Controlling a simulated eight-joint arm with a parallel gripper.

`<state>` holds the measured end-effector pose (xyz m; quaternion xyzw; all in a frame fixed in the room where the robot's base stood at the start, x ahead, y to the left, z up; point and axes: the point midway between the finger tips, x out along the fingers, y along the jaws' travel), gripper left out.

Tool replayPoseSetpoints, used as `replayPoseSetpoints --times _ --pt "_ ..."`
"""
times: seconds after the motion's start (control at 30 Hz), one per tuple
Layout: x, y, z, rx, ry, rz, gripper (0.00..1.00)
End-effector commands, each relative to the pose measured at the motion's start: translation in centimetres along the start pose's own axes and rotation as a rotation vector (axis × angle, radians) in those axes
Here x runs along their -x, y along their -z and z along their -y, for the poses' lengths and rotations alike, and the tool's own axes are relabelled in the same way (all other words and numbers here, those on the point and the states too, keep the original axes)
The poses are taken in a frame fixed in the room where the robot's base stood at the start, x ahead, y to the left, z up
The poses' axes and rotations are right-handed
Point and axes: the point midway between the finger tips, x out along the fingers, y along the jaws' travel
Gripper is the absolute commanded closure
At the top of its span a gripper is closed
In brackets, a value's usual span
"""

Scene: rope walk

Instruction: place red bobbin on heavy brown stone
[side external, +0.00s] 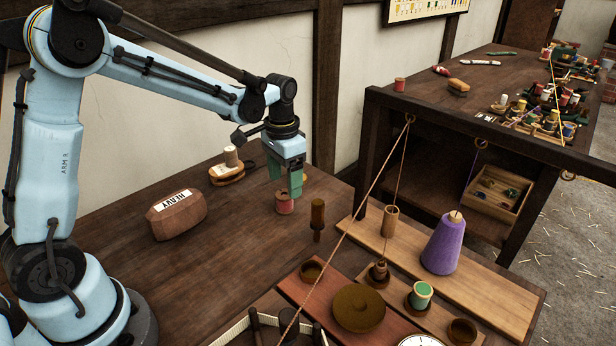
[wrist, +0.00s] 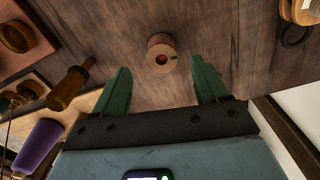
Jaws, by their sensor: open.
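The red bobbin (side external: 284,203) stands upright on the dark wooden table. My gripper (side external: 284,186) is just above and beside it, with green fingers pointing down. In the wrist view the red bobbin (wrist: 161,55) shows its top hole, and it lies ahead of the gap between my open fingers (wrist: 162,80). The fingers are spread wider than the bobbin and hold nothing. The heavy brown stone (side external: 177,214), with a white label reading HEAVY, sits on the table to the left of my gripper. The stone is not in the wrist view.
A wooden peg-shaped tool (side external: 317,218) stands close to the right of the bobbin. A wooden block with a pale spool (side external: 229,168) is behind. A purple cone (side external: 444,243), a green spool (side external: 421,295) and wooden trays are at right. Table between stone and bobbin is clear.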

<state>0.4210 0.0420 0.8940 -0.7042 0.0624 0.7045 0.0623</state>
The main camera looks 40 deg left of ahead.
Motion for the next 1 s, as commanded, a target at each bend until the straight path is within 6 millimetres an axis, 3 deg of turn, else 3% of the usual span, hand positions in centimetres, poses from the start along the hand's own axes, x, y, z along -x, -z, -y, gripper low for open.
replayPoseSetpoints --times 0.4,0.73,0.77,1.0 --pt "-4.6 -0.1 0.3 0.0 0.0 0.0 0.27" --pt "-5.4 -0.1 0.2 0.0 0.0 0.0 0.27" --pt "-5.3 -0.1 0.2 0.0 0.0 0.0 0.28" --pt "-5.3 -0.1 0.2 0.0 0.0 0.0 0.65"
